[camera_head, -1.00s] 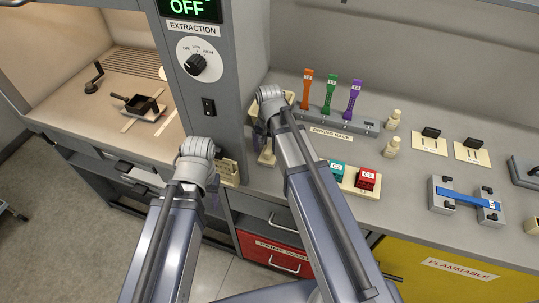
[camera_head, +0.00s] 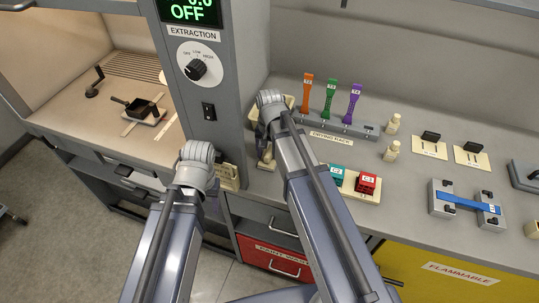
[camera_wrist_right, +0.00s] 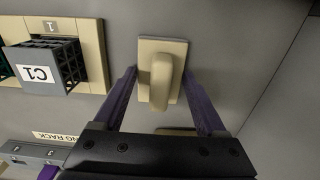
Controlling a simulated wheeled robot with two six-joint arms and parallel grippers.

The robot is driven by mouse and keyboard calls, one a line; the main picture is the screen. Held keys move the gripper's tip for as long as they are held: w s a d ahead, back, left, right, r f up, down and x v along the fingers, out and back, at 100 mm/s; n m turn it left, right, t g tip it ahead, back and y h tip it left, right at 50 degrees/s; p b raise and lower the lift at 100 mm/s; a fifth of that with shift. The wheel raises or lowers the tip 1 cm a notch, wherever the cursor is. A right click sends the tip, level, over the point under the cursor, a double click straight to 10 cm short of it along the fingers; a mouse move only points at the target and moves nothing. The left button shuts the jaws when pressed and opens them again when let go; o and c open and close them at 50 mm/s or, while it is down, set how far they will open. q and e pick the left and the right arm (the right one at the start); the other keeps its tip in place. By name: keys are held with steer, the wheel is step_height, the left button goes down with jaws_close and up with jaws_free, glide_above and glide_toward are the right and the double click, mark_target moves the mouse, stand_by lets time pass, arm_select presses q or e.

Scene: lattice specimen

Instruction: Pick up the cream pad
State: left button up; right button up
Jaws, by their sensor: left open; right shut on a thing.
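The cream pad (camera_wrist_right: 160,72) is a flat rectangular plate with a raised rounded handle along it. In the head view it shows partly (camera_head: 266,160), on the grey bench beside the grey column. My right gripper (camera_wrist_right: 160,88) has its purple fingers on the pad's two sides and is shut on it. In the head view the right gripper (camera_head: 261,137) is mostly hidden behind its own wrist. My left gripper (camera_head: 212,203) is open and largely hidden behind its arm, near the bench's front edge at the column. I cannot tell whether the pad is off the bench.
A C1 block (camera_wrist_right: 45,68) stands on a cream holder beside the pad. C2 (camera_head: 336,172) and C3 (camera_head: 367,183) blocks are right of my right arm. The drying rack (camera_head: 345,128) with coloured specimens is behind. The column (camera_head: 222,60) stands close on the left.

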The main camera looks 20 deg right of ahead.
mark_target(270, 151)
step_height(270, 151, up, 10)
steer(key=p, duration=1)
